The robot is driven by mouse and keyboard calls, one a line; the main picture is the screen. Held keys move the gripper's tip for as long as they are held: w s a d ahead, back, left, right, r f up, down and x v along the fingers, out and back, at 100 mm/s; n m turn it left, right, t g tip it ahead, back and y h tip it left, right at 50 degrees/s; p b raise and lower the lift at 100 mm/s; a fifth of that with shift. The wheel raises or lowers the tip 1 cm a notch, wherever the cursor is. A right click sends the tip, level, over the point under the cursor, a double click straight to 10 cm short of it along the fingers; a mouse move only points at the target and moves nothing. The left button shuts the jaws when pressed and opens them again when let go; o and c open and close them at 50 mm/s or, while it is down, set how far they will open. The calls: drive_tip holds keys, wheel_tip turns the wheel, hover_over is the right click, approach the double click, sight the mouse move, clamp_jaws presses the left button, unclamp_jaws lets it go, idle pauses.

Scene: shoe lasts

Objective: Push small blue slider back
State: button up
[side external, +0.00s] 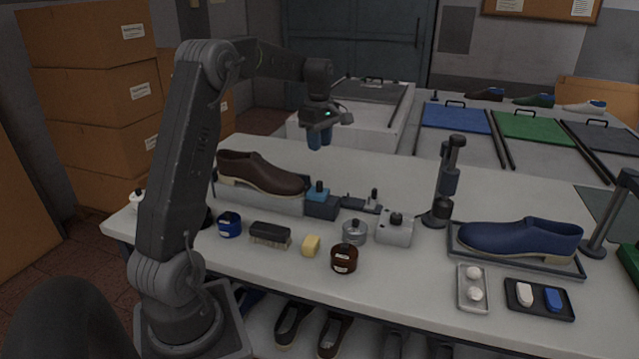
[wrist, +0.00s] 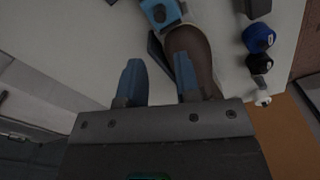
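The small blue slider (side external: 317,194) is a blue block with a black knob, on a dark base just right of the brown shoe's toe. It also appears at the top of the wrist view (wrist: 158,13), partly cut off by the frame edge. My gripper (side external: 319,140) is in the air above the back of the table, behind the slider and apart from it. In the wrist view its two blue fingers (wrist: 157,75) are spread with nothing between them. The brown shoe (side external: 262,174) sits on a grey stand, and one finger partly covers it in the wrist view.
A grey fixture with a small knob (side external: 373,197) stands right of the slider. A dark post (side external: 447,185) and a blue shoe (side external: 520,238) are further right. The table behind the slider is clear.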

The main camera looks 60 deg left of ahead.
sight(320, 182)
wheel_tip(320, 182, down, 13)
drive_tip(key=shift+r, duration=0.2)
idle(0.3)
clamp_jaws()
